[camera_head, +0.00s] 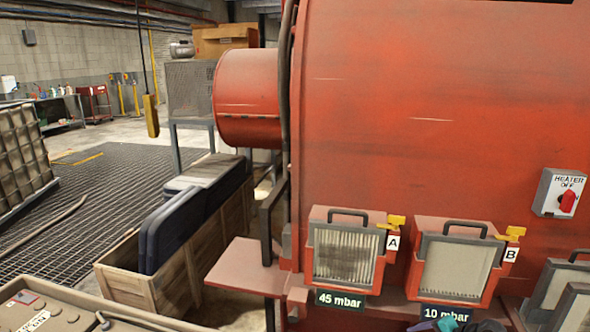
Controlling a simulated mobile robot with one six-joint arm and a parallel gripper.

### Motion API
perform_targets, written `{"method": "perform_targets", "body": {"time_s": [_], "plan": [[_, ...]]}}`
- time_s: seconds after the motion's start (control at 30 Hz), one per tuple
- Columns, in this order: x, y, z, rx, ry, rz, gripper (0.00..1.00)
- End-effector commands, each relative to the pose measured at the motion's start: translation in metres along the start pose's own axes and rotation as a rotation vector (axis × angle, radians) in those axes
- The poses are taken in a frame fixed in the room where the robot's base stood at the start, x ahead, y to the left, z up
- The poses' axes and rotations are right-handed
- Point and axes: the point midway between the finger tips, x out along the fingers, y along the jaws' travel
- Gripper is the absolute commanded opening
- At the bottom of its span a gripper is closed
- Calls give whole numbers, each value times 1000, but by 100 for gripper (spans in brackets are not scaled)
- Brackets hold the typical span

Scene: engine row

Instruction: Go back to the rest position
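My gripper does not show clearly anywhere in the head view. A large red engine housing (440,110) fills the right half. On its front are filter A (344,254), labelled 45 mbar, and filter B (457,268), labelled 10 mbar. Both sit in red frames with black handles and yellow latches. Filter A looks streaked and dirty; filter B looks plainer. A heater switch box (559,193) with a red knob is at the right. A small dark and teal item is cut off at the bottom edge below filter B; I cannot tell what it is.
More filter panels (560,292) stand at the lower right. A wooden crate (150,289) with dark panels stands left of the housing. A red shelf (247,266) juts out beside it. A brown case (60,312) is at the lower left. Dark floor grating (110,190) lies open behind.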

Motion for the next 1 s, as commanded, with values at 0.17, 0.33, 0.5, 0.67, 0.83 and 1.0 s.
{"method": "perform_targets", "body": {"time_s": [0.17,0.33,0.5,0.67,0.83,1.0], "plan": [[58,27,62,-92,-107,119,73],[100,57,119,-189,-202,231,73],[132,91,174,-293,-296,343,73],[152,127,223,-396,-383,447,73],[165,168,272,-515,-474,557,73],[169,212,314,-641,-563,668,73]]}}
